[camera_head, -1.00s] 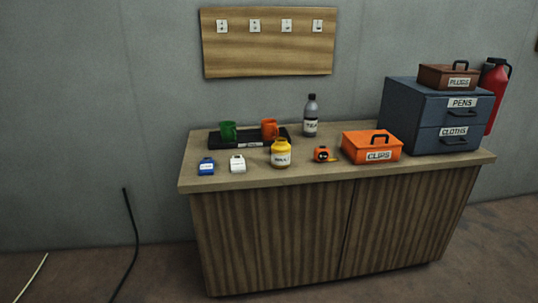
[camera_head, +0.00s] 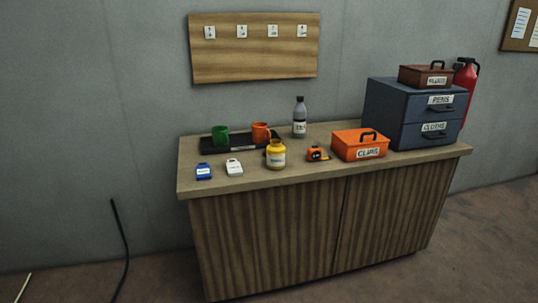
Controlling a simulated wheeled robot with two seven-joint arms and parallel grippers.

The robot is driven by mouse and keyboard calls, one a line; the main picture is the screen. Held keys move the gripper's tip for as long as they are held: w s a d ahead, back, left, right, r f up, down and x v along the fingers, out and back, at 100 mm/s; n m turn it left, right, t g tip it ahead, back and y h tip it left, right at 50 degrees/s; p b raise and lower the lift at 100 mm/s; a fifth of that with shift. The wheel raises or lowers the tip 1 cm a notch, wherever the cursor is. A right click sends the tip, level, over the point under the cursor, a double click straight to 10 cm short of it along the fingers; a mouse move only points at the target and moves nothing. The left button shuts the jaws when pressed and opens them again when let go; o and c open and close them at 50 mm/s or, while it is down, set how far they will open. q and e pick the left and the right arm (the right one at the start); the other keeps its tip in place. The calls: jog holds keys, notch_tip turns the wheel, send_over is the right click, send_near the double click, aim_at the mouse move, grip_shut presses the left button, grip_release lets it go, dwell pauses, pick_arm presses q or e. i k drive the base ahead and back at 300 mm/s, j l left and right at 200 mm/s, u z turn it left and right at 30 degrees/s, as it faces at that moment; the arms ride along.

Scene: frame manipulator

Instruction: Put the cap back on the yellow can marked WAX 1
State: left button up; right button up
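The yellow can (camera_head: 275,155) stands upright near the front middle of the cabinet top. It has a pale label whose lettering is too small to read surely. Its top looks yellow, and I cannot make out a cap on it. A small dark patch shows at the can's left edge; I cannot tell whether it is a cap or something else. Neither of my grippers is in view.
On the cabinet top (camera_head: 220,183) a black tray (camera_head: 240,146) holds green and orange mugs. A grey bottle (camera_head: 299,118), blue and white small items, a tape measure (camera_head: 317,153), orange CLIPS box (camera_head: 360,145) and drawer unit (camera_head: 415,110) stand around. The front strip is clear.

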aim_at(276, 151)
jog(key=i+l+u, duration=0.5)
jog(key=i+l, duration=0.35)
jog(key=i+l+u, duration=0.25)
jog(key=i+l, duration=0.2)
jog(key=i+l+u, duration=0.25)
jog(key=l, duration=0.4)
jog(key=i, duration=0.05)
